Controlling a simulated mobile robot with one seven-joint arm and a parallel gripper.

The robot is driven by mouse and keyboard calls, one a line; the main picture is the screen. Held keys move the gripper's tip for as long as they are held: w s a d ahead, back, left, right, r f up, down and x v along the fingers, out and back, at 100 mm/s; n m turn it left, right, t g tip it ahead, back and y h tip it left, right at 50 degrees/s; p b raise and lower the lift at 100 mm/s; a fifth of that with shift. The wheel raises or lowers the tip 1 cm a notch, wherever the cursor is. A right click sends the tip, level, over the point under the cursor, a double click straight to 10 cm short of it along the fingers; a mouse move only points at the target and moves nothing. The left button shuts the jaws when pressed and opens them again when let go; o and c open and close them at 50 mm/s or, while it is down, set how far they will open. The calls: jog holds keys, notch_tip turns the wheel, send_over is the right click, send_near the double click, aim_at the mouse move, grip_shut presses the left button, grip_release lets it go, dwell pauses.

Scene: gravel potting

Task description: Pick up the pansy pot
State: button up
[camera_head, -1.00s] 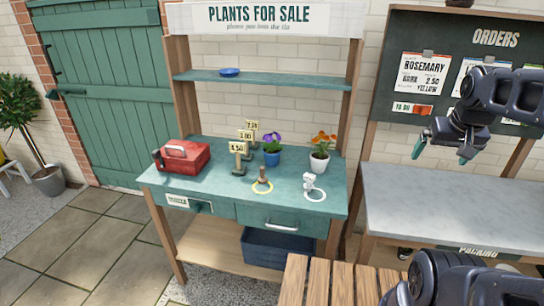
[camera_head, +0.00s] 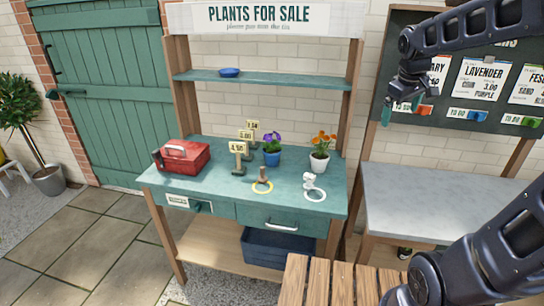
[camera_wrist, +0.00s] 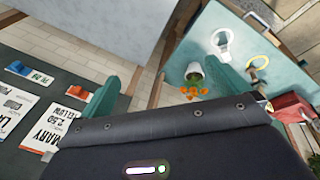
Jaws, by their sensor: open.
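A pansy pot with purple flowers in a blue pot (camera_head: 272,157) stands upright towards the back of the green sales table (camera_head: 225,192), between the price signs and a white pot. The white pot (camera_head: 319,163) holds orange flowers; it also shows in the wrist view (camera_wrist: 194,72). I cannot make out the blue pot in the wrist view. My gripper (camera_head: 401,108) is open and empty, high up in front of the orders board, to the right of the table and apart from both pots. Its teal fingers (camera_wrist: 182,72) are spread wide in the wrist view.
A red box (camera_head: 182,157) sits on the table's left, with several price signs (camera_head: 239,158) beside it. A yellow ring (camera_head: 263,187) and a white ring (camera_head: 315,194) lie at the front, each with a small object. The grey packing table (camera_head: 440,200) is bare. A shelf (camera_head: 265,80) spans above.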

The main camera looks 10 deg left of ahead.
jog(key=w+a+f+n, duration=0.2)
jog(key=w+a+n, duration=0.3)
jog(key=w+a, duration=0.5)
jog(key=n+h, duration=0.2)
jog(key=n, duration=1.2)
send_near(272, 150)
jog(key=shift+w+a+f, duration=0.15)
jog(key=shift+w+a, duration=0.4)
jog(key=shift+w, duration=0.3)
jog(key=shift+f, duration=0.15)
jog(key=x, duration=1)
jog(key=shift+d+f, duration=0.2)
jog(key=shift+d, duration=0.15)
jog(key=shift+c, duration=0.4)
